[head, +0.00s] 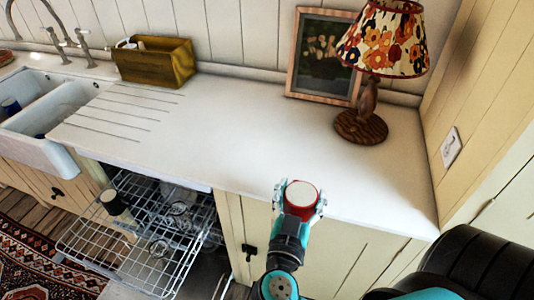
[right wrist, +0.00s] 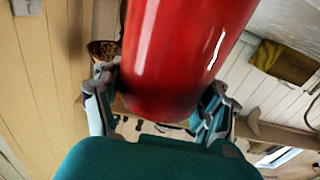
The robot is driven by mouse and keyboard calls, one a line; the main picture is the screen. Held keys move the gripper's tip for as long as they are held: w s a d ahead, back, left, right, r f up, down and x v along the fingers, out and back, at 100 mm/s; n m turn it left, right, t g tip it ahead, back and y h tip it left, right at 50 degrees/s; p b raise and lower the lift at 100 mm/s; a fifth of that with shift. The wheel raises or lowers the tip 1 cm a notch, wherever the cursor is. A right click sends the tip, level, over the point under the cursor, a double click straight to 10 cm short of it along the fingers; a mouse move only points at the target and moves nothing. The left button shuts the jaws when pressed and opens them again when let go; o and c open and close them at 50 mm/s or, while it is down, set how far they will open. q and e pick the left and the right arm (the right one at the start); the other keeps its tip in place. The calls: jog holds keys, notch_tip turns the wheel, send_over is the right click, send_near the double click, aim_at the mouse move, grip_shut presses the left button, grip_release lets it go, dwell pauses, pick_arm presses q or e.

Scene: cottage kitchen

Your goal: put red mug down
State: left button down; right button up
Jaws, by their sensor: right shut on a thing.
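The red mug (right wrist: 185,45) fills the upper middle of the right wrist view, glossy and smooth-sided. My right gripper (right wrist: 160,98) is shut on it, with one finger on each side. In the head view the mug (head: 301,193) shows as a pale round end with red at its sides, held at the front edge of the white worktop (head: 240,135). I cannot tell how high it is above the worktop. My left gripper is not in view.
A lamp with a floral shade (head: 385,40) and a framed picture (head: 322,60) stand at the back right. A yellow-brown box (head: 155,62) stands back left, beside the sink (head: 50,110). A pulled-out wire rack (head: 130,240) holds glassware below. The worktop's middle is clear.

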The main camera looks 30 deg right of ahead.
jog(key=shift+s+a+r, duration=0.1)
jog(key=shift+s+r, duration=0.1)
jog(key=shift+r, duration=0.05)
jog(key=shift+w+p, duration=0.35)
jog(key=shift+w, duration=0.05)
jog(key=w+d+f+p, duration=0.1)
jog(key=w+p, duration=0.1)
jog(key=w, duration=0.3)
jog(key=w+d+f+p, duration=0.1)
jog(key=w+p, duration=0.2)
jog(key=w, duration=0.2)
jog(key=w+d+f+p, duration=0.1)
jog(key=w+f+p, duration=0.1)
jog(key=w, duration=0.3)
jog(key=shift+d+f, duration=0.1)
jog(key=shift+d, duration=0.3)
jog(key=shift+s+f, duration=0.1)
jog(key=shift+f, duration=0.2)
